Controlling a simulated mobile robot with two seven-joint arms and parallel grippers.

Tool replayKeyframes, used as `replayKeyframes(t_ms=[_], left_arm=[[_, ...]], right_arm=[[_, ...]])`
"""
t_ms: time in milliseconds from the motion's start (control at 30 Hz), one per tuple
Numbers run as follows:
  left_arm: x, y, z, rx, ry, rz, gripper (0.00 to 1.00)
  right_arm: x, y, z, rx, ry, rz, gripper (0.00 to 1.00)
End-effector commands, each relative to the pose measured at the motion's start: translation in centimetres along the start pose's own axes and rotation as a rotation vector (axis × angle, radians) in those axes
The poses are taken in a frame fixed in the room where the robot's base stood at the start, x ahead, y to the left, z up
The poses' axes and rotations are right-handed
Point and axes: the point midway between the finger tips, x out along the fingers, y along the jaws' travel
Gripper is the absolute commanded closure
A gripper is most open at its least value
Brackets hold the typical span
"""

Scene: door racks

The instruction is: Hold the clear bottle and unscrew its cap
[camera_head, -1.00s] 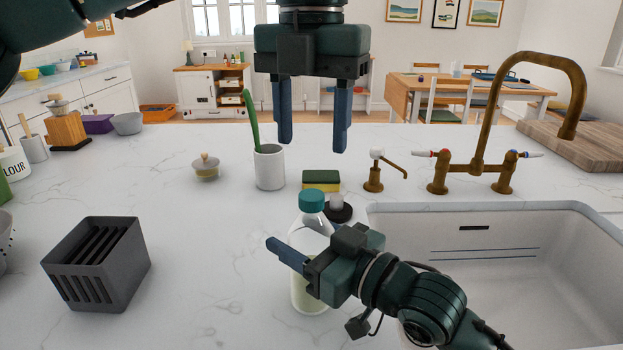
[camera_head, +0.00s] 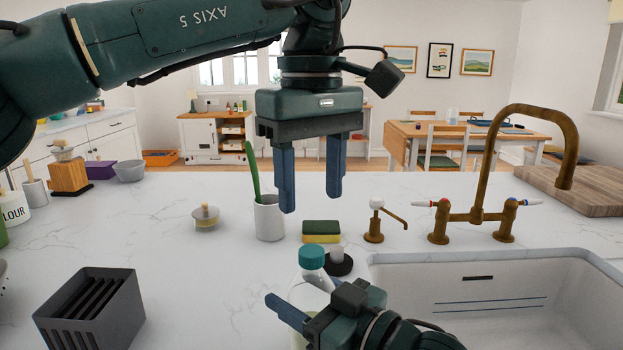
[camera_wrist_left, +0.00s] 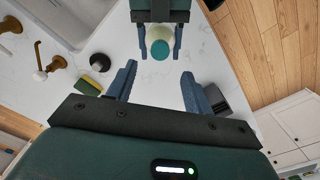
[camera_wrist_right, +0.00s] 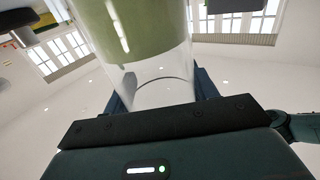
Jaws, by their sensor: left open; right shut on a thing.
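The clear bottle (camera_head: 309,292) stands upright on the counter left of the sink, with its teal cap (camera_head: 312,257) on top. My right gripper (camera_head: 296,308) is shut around the bottle's body below the cap. The bottle fills the jaws in the right wrist view (camera_wrist_right: 150,75), with pale green contents. My left gripper (camera_head: 311,200) is open and empty, pointing down, higher than the cap in the head view. In the left wrist view the cap (camera_wrist_left: 160,49) shows beyond the fingertips (camera_wrist_left: 158,75), apart from them. The bottle's lower part is hidden by my right gripper.
A white cup (camera_head: 269,220) with a green utensil, a yellow-green sponge (camera_head: 321,232) and a soap dispenser (camera_head: 374,225) stand behind the bottle. The sink (camera_head: 500,300) and brass faucet (camera_head: 479,205) are at right. A grey rack (camera_head: 92,310) is at left.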

Motion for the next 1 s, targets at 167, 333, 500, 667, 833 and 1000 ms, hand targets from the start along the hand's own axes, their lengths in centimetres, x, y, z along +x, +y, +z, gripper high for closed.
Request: replayKeyframes(t_ms=[167,333,500,667,833,1000], left_arm=[[0.0,0.0,0.0,0.409,0.000,0.000,0.49],[0.0,0.0,0.0,0.745,0.000,0.000,0.49],[0.0,0.0,0.0,0.956,0.000,0.000,0.49],[0.3,0.0,0.0,1.034,0.000,-0.001,0.49],[2.3,-0.1,0.0,1.041,-0.001,-0.003,0.49],[5.0,-0.1,0.0,1.039,0.000,-0.002,0.49]], right_arm=[[0.0,0.0,0.1,0.000,-0.001,0.000,1.00],[0.0,0.0,0.1,0.001,-0.002,0.000,1.00],[0.0,0.0,0.1,0.001,-0.002,0.000,1.00],[0.0,0.0,0.1,0.000,-0.002,0.000,1.00],[0.0,0.0,0.1,0.001,-0.002,0.000,1.00],[0.0,0.0,0.1,0.001,-0.002,0.000,1.00]])
